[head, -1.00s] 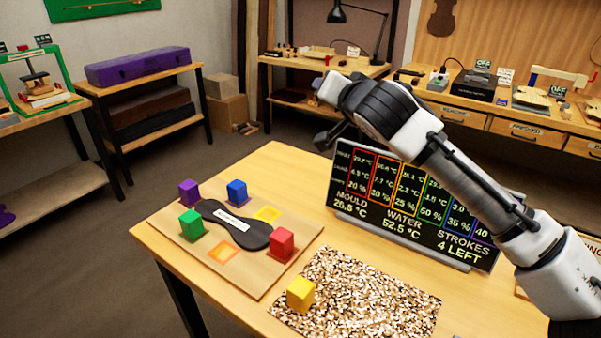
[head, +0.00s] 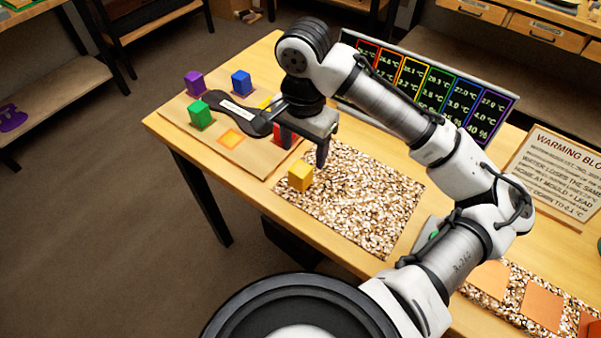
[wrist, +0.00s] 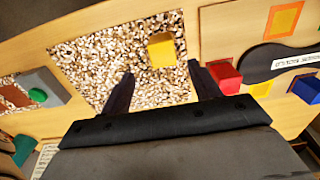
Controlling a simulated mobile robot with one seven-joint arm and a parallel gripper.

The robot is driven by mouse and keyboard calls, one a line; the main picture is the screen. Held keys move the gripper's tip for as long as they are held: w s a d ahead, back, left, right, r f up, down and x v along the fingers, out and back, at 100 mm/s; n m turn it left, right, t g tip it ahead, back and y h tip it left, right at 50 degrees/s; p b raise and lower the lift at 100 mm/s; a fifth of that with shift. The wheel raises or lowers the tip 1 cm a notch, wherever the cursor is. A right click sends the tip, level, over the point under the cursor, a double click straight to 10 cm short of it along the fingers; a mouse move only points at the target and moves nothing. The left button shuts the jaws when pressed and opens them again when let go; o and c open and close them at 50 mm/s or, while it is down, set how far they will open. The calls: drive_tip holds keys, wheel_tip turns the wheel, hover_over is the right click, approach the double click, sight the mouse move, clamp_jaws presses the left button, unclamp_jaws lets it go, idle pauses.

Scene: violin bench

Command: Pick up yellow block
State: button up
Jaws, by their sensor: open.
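The yellow block (head: 300,177) sits on the speckled mat (head: 365,205), near its left edge. In the wrist view the yellow block (wrist: 162,50) lies ahead of the fingertips, between their lines and closer to the right finger. My gripper (head: 303,152) is open and empty, pointing down above and just behind the block in the head view. It appears apart from the block. Both fingers of my gripper (wrist: 160,72) show in the wrist view with mat between them.
A board (head: 262,163) left of the mat bears purple (head: 195,83), blue (head: 241,82), green (head: 200,115) and red (head: 281,134) blocks around a dark mould shape (head: 228,120). My gripper partly hides the red block. A display panel (head: 440,90) stands behind.

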sight(301, 168)
wheel_tip(301, 168, down, 3)
drive_tip(key=shift+f, duration=0.2)
drive_tip(key=shift+a+f+p, duration=0.15)
drive_tip(key=shift+f+p, duration=0.2)
drive_tip(key=shift+f, duration=1)
drive_tip(key=shift+a+f+p, duration=0.15)
drive_tip(key=shift+f+p, duration=0.2)
drive_tip(key=shift+f, duration=1)
drive_tip(key=c, duration=1.1)
drive_tip(key=shift+o, duration=0.2)
drive_tip(key=shift+r, duration=0.1)
